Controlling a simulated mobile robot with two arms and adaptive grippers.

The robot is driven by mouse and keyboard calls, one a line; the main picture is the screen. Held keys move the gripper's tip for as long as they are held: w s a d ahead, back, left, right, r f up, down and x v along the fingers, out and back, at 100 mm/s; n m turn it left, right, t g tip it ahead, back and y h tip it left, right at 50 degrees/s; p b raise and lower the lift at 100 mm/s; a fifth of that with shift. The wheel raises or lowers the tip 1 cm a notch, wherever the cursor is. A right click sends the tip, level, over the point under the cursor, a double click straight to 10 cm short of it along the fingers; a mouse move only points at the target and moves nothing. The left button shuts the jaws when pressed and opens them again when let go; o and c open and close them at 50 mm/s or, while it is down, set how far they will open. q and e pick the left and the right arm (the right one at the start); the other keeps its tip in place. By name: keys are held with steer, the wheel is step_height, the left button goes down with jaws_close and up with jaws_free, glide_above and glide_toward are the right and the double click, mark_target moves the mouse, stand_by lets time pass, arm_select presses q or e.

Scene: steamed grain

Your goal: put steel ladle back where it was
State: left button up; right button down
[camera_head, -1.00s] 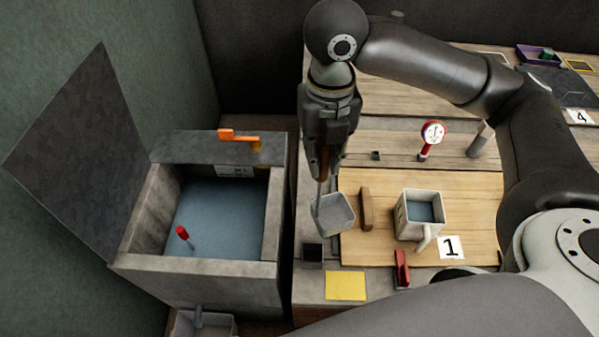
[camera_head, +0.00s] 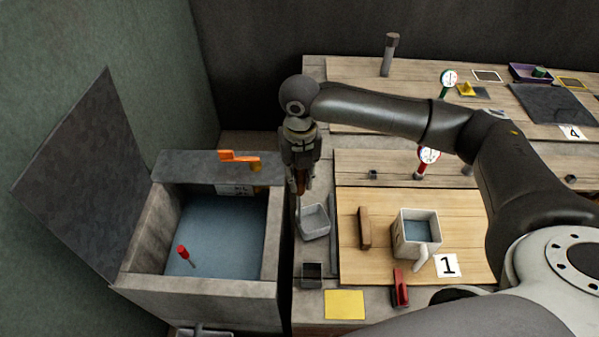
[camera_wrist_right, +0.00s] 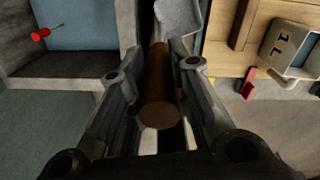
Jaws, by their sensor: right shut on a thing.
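The steel ladle (camera_head: 314,221) has a square grey scoop and a brown handle. My right gripper (camera_head: 300,187) is shut on the handle, with the scoop hanging below it. The ladle is over the narrow strip between the stone basin and the wooden board; I cannot tell whether it touches the surface. In the right wrist view the brown handle (camera_wrist_right: 159,100) lies between the fingers and the scoop (camera_wrist_right: 180,22) is at the top. A small dark square holder (camera_head: 312,274) stands in front of the scoop.
The open stone basin (camera_head: 272,235) with blue water is at left, with an orange lever (camera_head: 240,158) behind. The board (camera_head: 350,270) holds a square mug (camera_head: 408,248) and a wooden block (camera_head: 364,228). A yellow card (camera_head: 345,304) lies in front.

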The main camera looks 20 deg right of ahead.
steer(key=shift+f, duration=0.15)
steer(key=shift+f, duration=0.45)
steer(key=c, duration=1.3)
jaws_free()
step_height(320, 180, up, 13)
steer(key=shift+r+b, duration=0.1)
steer(key=shift+b, duration=0.8)
